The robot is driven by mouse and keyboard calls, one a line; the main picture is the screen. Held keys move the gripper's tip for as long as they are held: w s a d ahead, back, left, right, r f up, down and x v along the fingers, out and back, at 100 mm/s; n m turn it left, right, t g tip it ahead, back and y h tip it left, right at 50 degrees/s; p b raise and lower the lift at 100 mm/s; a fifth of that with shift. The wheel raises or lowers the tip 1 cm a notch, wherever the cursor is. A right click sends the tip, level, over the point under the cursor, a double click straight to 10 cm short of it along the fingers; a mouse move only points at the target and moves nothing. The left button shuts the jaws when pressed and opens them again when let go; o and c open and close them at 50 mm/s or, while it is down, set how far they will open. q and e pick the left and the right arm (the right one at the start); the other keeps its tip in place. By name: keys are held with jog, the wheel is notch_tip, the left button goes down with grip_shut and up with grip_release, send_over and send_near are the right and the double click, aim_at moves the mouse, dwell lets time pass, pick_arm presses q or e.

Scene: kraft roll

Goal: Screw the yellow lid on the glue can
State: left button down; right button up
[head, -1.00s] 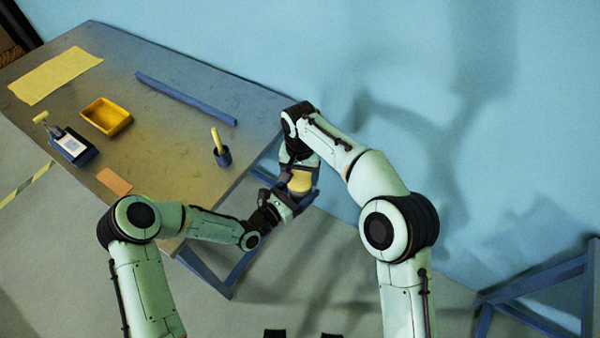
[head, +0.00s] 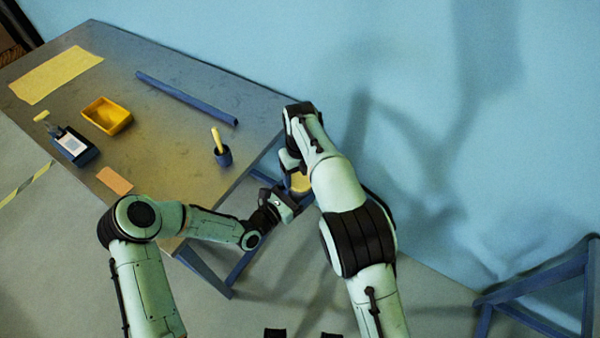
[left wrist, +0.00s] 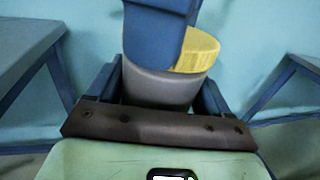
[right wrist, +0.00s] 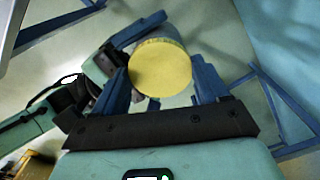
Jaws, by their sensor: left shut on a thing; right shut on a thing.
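The yellow lid (right wrist: 160,70) shows as a round disc between the fingers of my right gripper (right wrist: 161,82) in the right wrist view. It sits on top of the grey glue can (left wrist: 155,88), as the left wrist view shows, with the lid (left wrist: 198,50) partly hidden by a blue finger. My left gripper (left wrist: 160,90) is shut on the can's body. My right gripper is shut on the lid from above. In the head view the lid (head: 300,182) is partly covered by my right arm. Whether the threads are engaged cannot be seen.
The can is held beyond the right end of the metal table (head: 180,150). On the table are a yellow tray (head: 106,117), a blue bar (head: 186,98), a blue cup (head: 222,156), a blue box (head: 75,147) and a yellow sheet (head: 56,74). A blue trestle (head: 545,290) stands at right.

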jog(key=shift+s+d+f+m, duration=0.1)
jog(key=shift+f+m, duration=0.1)
jog(key=shift+m, duration=0.4)
jog(key=shift+s+f+m, duration=0.1)
jog(key=shift+f+m, duration=0.1)
jog(key=shift+m, duration=0.4)
jog(key=shift+w+r+m, duration=0.2)
jog(key=shift+r+m, duration=0.15)
jog(key=shift+m, duration=0.25)
jog(key=o, duration=1)
jog(key=shift+r, duration=2.35)
jog(key=shift+c, duration=0.3)
